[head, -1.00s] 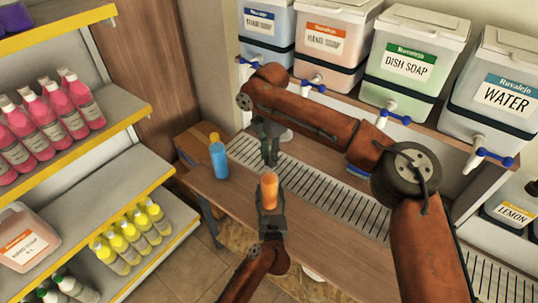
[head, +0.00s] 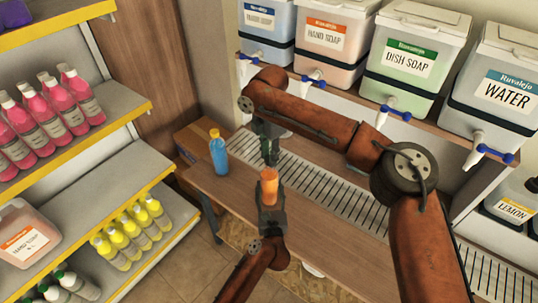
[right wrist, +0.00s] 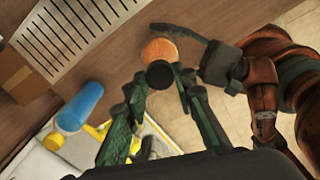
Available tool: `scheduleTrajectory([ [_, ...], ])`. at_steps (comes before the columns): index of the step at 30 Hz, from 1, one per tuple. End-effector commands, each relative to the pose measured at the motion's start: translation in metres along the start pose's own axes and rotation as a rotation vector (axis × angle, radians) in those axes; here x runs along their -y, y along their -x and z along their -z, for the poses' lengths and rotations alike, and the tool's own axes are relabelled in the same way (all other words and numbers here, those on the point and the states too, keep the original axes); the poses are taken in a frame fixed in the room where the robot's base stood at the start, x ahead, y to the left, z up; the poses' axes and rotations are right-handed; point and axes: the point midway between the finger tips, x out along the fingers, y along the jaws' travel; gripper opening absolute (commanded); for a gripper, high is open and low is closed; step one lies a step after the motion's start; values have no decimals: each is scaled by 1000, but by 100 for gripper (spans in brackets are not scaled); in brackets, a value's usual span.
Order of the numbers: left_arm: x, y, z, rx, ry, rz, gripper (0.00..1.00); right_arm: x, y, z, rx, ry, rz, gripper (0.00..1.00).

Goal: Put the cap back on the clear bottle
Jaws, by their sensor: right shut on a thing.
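An orange bottle (head: 268,187), its contents filling it with colour, stands upright in my left gripper (head: 271,206), which is shut around its lower part. My right gripper (head: 271,160) points down just behind and above the bottle's top in the head view. In the right wrist view its fingers close on a small dark round cap (right wrist: 160,75). The orange bottle top (right wrist: 160,48) shows just beyond the cap there, seemingly apart from it. The left gripper (right wrist: 205,50) reaches in beside the bottle in that view. The cap is hidden in the head view.
A blue bottle (head: 218,153) with a yellow-orange cap stands on the counter to the left. A slotted drain grate (head: 320,190) runs along the counter under the tapped drums (head: 408,60). Shelves of pink bottles (head: 70,95) and yellow bottles stand at the left.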

Motion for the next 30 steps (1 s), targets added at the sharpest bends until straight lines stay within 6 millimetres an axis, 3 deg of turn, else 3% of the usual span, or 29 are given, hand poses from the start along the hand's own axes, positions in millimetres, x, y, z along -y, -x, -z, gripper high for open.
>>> scheduleTrajectory([
  [21,0,0,0,0,0,0,0,0,-11,0,0,-17,0,18],
  [26,0,0,0,0,0,0,0,0,-13,0,-1,-196,1,18],
  [30,0,0,0,0,0,0,0,0,-13,1,2,-473,2,18],
])
